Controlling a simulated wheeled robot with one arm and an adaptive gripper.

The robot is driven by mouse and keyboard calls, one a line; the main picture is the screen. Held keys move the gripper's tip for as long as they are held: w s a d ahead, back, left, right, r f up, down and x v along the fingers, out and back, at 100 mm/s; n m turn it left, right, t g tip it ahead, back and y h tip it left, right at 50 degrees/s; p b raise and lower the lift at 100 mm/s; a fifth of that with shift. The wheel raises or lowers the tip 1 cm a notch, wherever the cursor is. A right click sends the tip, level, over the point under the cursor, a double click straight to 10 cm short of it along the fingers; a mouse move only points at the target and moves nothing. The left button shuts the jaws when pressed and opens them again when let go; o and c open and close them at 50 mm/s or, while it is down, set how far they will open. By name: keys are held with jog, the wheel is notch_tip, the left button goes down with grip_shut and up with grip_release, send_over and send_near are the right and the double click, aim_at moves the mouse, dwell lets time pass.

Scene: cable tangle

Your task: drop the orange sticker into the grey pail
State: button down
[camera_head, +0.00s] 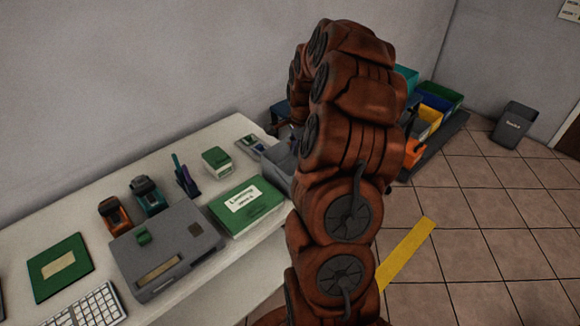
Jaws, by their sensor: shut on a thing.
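My own arm rises through the middle of the view and bends over at the top. Its far end goes down behind the nearer links, so I cannot make out my gripper or what is in it. A grey open container (281,158), perhaps the grey pail, stands at the far right end of the white table, partly hidden by my arm. I cannot make out the orange sticker anywhere in the view.
The white table (70,222) holds a grey box-like device (185,240), a green book (246,203), orange (114,214) and teal (149,195) desk items and a keyboard (95,308). Coloured bins (432,113) stand behind my arm. A dark bin (514,124) is by the wall; tiled floor is free at right.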

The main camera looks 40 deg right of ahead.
jog(key=shift+f, duration=0.85)
jog(key=c, duration=1.2)
grip_release()
jog(key=shift+r, duration=0.15)
notch_tip(320, 180, up, 12)
jog(key=s, duration=0.2)
jog(key=shift+s+a+f, duration=0.15)
jog(key=shift+a+f, duration=0.1)
jog(key=shift+a, duration=0.1)
